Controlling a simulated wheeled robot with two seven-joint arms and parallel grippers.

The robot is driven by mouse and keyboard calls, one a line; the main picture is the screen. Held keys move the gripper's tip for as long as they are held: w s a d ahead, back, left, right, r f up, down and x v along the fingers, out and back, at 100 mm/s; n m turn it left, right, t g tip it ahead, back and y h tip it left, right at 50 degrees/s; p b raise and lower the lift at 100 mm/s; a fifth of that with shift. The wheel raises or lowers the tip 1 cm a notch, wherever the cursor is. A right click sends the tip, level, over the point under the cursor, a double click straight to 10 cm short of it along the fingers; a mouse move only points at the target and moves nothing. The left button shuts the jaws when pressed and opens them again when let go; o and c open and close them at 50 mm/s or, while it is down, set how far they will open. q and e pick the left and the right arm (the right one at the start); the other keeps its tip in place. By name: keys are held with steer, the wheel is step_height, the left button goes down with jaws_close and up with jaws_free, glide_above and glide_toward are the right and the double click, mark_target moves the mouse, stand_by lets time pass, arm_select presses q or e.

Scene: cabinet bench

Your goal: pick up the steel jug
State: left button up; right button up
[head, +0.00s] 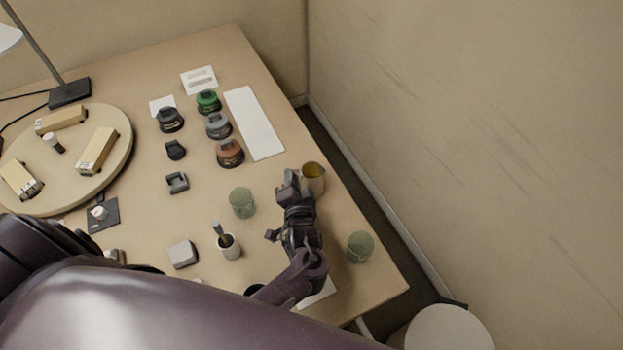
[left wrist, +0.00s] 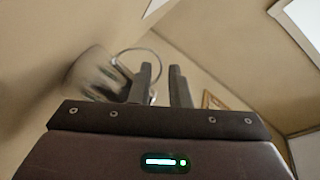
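The steel jug (head: 314,172) stands near the right edge of the bench, with a yellowish inside. In the left wrist view its shiny, mirror-like body (left wrist: 92,76) is left of my fingers, and its thin looped handle (left wrist: 128,50) curves toward them. My left gripper (head: 289,179) is beside the jug, on its left in the head view. In the left wrist view my left fingers (left wrist: 163,85) are apart, with a narrow gap. Part of the handle seems to pass behind or between them; I cannot tell which. My right gripper is not in view.
Green cups (head: 242,203) and (head: 360,247) stand either side of my left arm. A white cup (head: 229,246) holds a dark tool. A white strip (head: 254,123) and several dark-based knobs lie farther back. A round board (head: 118,165) carries boxes. A wall (head: 470,150) rises beyond the right edge.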

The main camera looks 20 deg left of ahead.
arm_select(q)
steer(key=x, duration=0.3)
steer(key=shift+s, duration=0.1)
jaws_close()
steer(key=shift+r, duration=0.25)
